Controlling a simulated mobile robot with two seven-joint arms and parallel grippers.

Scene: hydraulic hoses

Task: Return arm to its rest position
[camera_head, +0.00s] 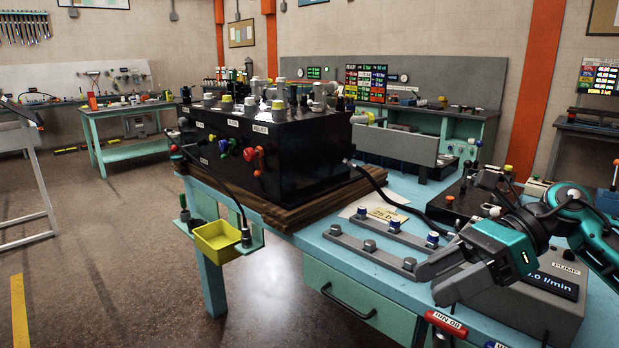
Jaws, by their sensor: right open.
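My right gripper (436,281) comes in from the right edge, open and empty, above the right part of the teal workbench (380,285). Its fingers point left, near two grey bars (372,252) with blue-capped and grey fittings. A black hose (372,180) runs from the right side of the black hydraulic box (300,155) and curves down to the bench, passing behind the gripper. Another black hose (215,185) hangs from the box's front left, down to a fitting (246,238) beside the yellow bin (215,236). My left gripper is not in view.
A grey pump unit (545,300) with a display stands below my right arm. A paper label (380,214) lies on the bench. A drawer with a black handle (347,300) is in the bench front. Open floor (120,250) lies to the left.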

